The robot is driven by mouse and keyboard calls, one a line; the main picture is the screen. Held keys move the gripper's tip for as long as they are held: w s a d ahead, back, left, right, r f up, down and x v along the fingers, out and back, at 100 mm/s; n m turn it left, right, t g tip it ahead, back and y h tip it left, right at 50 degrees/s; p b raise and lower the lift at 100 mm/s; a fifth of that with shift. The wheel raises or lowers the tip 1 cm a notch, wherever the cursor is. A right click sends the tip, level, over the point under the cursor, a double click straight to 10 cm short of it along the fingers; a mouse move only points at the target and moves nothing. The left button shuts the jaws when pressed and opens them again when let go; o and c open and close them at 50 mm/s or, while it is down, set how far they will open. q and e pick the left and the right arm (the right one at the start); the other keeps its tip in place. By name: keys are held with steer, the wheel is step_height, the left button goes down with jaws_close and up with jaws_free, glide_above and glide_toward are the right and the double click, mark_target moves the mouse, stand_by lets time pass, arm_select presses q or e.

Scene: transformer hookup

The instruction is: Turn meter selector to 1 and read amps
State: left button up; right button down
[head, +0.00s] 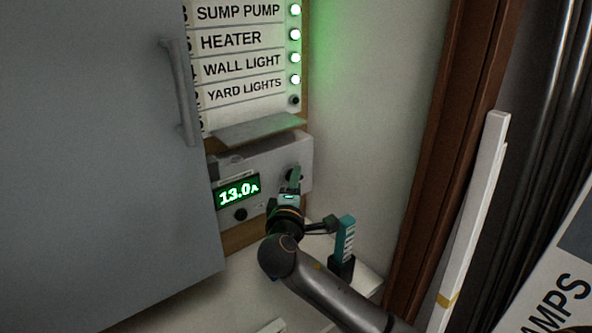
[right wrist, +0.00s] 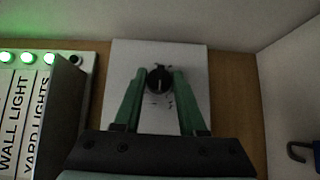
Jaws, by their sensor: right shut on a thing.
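The meter box (head: 262,170) is a pale panel below the labelled breaker list. Its green display (head: 238,192) reads 13.0 A. My right gripper (head: 292,178) is at the right part of the meter and mostly covers the selector there. In the right wrist view, the selector is a round black knob (right wrist: 159,79) with a pale pointer line, on a pale plate (right wrist: 190,55). The green fingers (right wrist: 159,84) are shut on the knob, one on each side. The markings around it are too small to read. My left gripper is not in view.
A grey cabinet door (head: 100,150) with a handle fills the left. Above the meter are labels (head: 240,50) with several lit green lamps. A teal object (head: 346,238) stands in a dark holder at lower right. A dark hook (right wrist: 300,152) is on the right wall.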

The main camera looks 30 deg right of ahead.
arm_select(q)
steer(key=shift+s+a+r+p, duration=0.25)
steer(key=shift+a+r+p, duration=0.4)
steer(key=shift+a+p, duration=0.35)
arm_select(e)
steer(key=shift+m+g+y, duration=0.3)
steer(key=shift+m+y, duration=0.2)
steer(key=shift+m, duration=0.1)
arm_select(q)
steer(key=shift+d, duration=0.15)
arm_select(e)
steer(key=shift+c, duration=2.4)
jaws_free()
steer(key=shift+r, duration=0.1)
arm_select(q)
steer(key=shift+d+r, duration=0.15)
arm_select(e)
steer(key=shift+s+a, duration=0.1)
steer(key=v, duration=1.2)
steer(key=shift+a, duration=0.15)
